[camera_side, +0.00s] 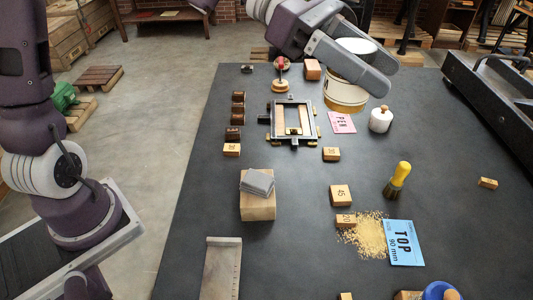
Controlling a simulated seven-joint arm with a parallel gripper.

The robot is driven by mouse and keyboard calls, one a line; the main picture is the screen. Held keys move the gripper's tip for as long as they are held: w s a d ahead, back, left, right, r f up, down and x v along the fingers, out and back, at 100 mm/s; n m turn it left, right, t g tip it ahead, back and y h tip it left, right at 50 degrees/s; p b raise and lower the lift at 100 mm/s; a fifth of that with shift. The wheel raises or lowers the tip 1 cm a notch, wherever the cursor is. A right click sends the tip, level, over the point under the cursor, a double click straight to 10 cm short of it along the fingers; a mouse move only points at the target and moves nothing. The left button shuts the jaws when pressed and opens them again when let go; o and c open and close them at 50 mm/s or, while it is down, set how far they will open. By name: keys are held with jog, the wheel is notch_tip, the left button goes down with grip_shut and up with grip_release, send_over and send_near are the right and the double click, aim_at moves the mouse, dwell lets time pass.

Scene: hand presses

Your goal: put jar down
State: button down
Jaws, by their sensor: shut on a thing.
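The fingers hide part of the jar's upper wall. I cannot tell from this view whether its base touches the table or hangs just above it.
A pink card (341,123) and a white lidded pot (381,119) are close in front of the jar. A black rail machine (490,95) lines the right edge.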

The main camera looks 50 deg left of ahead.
jog(key=s+r+m+g, duration=0.2)
jog(key=s+r+g, duration=0.15)
jog(key=s, duration=0.45)
jog(key=s+r+m+g, duration=0.25)
jog(key=s+r, duration=0.25)
jog(key=s, duration=0.3)
jog(key=f, duration=3.5)
jog(key=shift+s+d+f, duration=0.15)
jog(key=shift+s+f, duration=0.05)
jog(key=shift+f, duration=0.15)
jog(key=c, duration=0.7)
grip_release()
jog(key=shift+f, duration=0.1)
